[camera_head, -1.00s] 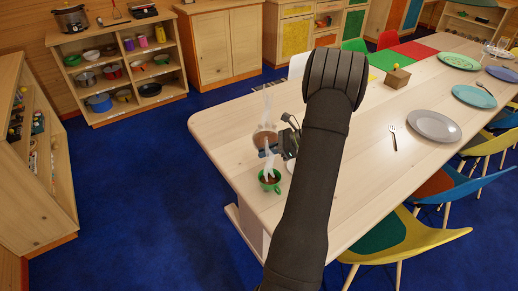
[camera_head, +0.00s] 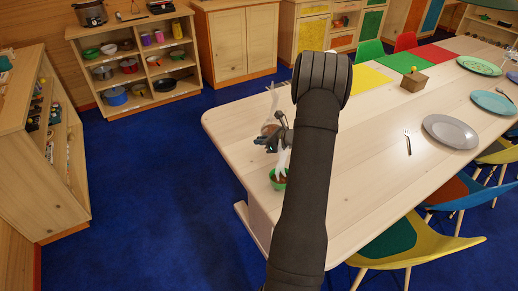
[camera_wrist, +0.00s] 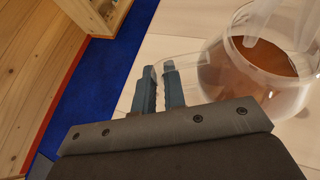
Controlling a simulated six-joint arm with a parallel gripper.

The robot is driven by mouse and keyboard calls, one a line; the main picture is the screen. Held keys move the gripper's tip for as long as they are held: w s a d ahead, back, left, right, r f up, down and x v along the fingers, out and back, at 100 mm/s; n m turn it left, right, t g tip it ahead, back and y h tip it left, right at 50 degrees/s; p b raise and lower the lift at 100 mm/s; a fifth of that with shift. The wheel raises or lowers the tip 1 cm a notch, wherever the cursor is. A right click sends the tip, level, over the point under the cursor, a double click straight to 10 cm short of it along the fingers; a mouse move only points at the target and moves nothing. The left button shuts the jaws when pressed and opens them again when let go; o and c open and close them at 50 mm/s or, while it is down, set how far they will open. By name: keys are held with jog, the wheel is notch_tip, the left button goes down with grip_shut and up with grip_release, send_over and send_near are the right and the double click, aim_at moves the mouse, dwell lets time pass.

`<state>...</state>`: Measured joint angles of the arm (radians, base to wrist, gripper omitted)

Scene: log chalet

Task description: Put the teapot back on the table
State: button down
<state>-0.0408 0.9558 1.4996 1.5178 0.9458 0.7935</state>
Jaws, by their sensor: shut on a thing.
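The teapot is clear glass with brown tea in it. It shows in the head view (camera_head: 269,129) over the near-left end of the table (camera_head: 240,135), and large in the wrist view (camera_wrist: 255,75). My gripper (camera_head: 268,143) is shut on its clear handle, which passes between the two fingers in the wrist view (camera_wrist: 159,82). The teapot looks roughly upright. I cannot tell whether its base touches the tabletop, because its underside is hidden. A green cup (camera_head: 276,182) with brown liquid stands near the table edge, partly hidden by my arm.
Pale wisps like steam rise around the teapot and cup. A grey plate (camera_head: 450,131), a fork (camera_head: 407,142) and a wooden box (camera_head: 414,82) lie farther right. Chairs line the near side, including a yellow and green one (camera_head: 405,245). Blue floor lies left of the table.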

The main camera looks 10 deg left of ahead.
jog(key=shift+w+a+f, duration=0.1)
jog(key=shift+a+f, duration=0.1)
jog(key=shift+f, duration=0.55)
jog(key=shift+w+a+f, duration=0.1)
jog(key=shift+a+f, duration=0.15)
jog(key=shift+f, duration=0.55)
jog(key=shift+a+f, duration=0.2)
jog(key=shift+f, duration=0.55)
jog(key=c, duration=1.5)
grip_release()
jog(key=shift+f, duration=0.2)
jog(key=shift+r, duration=0.15)
jog(key=shift+s+d+r, duration=0.15)
jog(key=shift+d, duration=0.15)
jog(key=v, duration=1.1)
jog(key=shift+d, duration=0.1)
